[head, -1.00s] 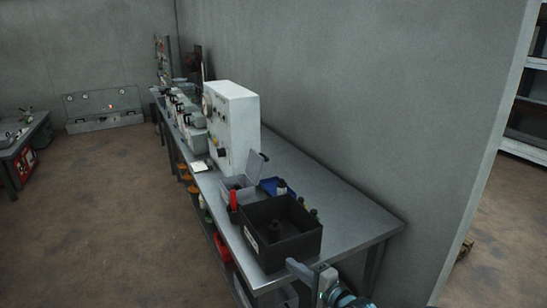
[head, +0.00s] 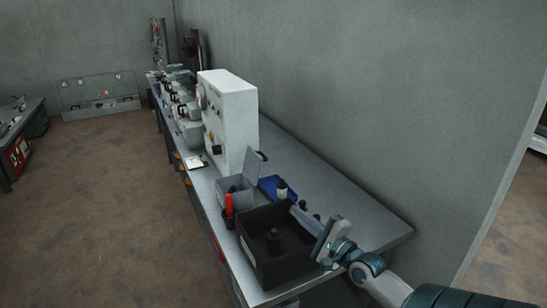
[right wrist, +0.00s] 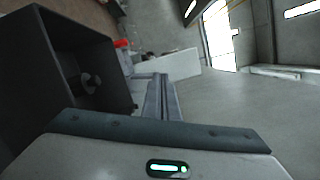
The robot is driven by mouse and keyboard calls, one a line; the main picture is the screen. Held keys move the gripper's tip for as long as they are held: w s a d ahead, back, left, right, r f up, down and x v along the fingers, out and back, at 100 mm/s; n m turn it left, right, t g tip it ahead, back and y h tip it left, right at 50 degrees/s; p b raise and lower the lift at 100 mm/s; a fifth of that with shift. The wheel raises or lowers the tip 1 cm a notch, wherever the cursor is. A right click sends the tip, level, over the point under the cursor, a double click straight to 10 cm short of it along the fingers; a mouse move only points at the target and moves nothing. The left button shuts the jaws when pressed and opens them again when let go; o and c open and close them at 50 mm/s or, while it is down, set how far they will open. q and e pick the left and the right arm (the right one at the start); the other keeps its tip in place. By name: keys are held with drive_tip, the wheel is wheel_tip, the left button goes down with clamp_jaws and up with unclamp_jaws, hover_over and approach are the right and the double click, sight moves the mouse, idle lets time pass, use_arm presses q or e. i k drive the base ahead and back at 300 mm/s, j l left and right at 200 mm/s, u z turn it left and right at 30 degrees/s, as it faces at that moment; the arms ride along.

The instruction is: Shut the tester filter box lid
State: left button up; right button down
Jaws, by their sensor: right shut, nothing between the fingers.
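The filter box, a small grey box (head: 233,196), stands on the bench in front of the white tester. Its lid (head: 251,166) stands up, open, along the box's far right side, with a dark knob near its edge. My right gripper (head: 296,209) is above the right side of the black bin, shut and empty, pointing toward the box and apart from it. Its shut fingers also show in the right wrist view (right wrist: 158,85). The filter box cannot be made out clearly in that view. My left gripper is not in view.
The black open bin (head: 254,264) with a dark part inside stands at the bench's near end. A red-topped bottle (head: 229,206), a blue tray (head: 268,187) and the white tester (head: 232,110) surround the box. Bare bench top (head: 340,208) lies to the right.

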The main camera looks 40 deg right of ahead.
sight(252, 165)
drive_tip(key=i+l, duration=0.25)
drive_tip(key=l, duration=0.15)
drive_tip(key=i+l, duration=0.2)
drive_tip(key=l, duration=0.15)
drive_tip(key=i+l, duration=0.25)
drive_tip(key=l, duration=0.15)
